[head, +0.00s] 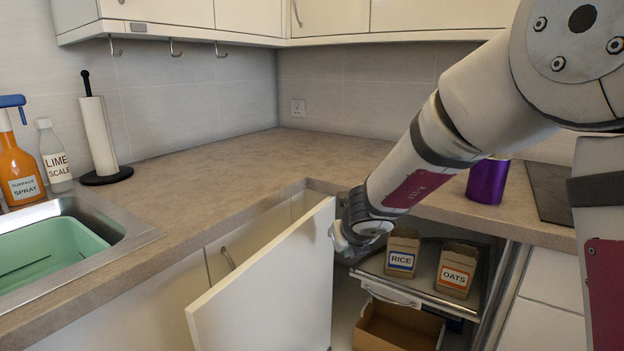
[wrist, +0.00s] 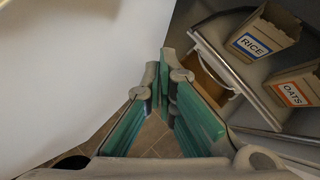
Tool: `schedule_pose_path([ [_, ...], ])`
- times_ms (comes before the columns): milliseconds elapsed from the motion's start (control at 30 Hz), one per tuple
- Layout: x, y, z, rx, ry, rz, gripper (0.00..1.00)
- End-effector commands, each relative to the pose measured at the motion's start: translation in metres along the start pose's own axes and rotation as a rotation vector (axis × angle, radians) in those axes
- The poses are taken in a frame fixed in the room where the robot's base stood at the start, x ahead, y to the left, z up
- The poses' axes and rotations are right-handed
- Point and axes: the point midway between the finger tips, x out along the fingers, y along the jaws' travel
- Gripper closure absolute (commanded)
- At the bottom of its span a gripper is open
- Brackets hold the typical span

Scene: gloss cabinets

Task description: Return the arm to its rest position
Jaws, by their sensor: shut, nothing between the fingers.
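My gripper (head: 345,238) is shut and empty. My arm reaches down from the upper right to the free edge of an open cabinet door (head: 268,285). The gripper is at that edge, in front of the open corner cabinet; I cannot tell whether it touches the door. In the wrist view the green-padded fingers (wrist: 160,82) point down over the floor, with the white door (wrist: 75,70) filling the left side.
A pull-out shelf (head: 430,297) holds the RICE box (head: 402,254) and the OATS box (head: 456,270), close right of the gripper. A brown open bin (head: 395,328) is below. A purple cup (head: 488,181) stands on the counter (head: 215,165) behind my arm. Left counter is mostly clear.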

Motion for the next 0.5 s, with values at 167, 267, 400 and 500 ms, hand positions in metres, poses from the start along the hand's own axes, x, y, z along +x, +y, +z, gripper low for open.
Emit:
schedule_pose_path([
  [167, -0.083, 0.025, 0.03, -0.512, -0.177, 0.139, 1.0],
  [267, -0.13, 0.042, 0.023, -0.828, -0.249, 0.208, 1.0],
  [400, -0.191, 0.06, -0.012, -1.265, -0.31, 0.3, 1.0],
  [500, -0.23, 0.066, -0.052, -1.57, -0.322, 0.371, 1.0],
])
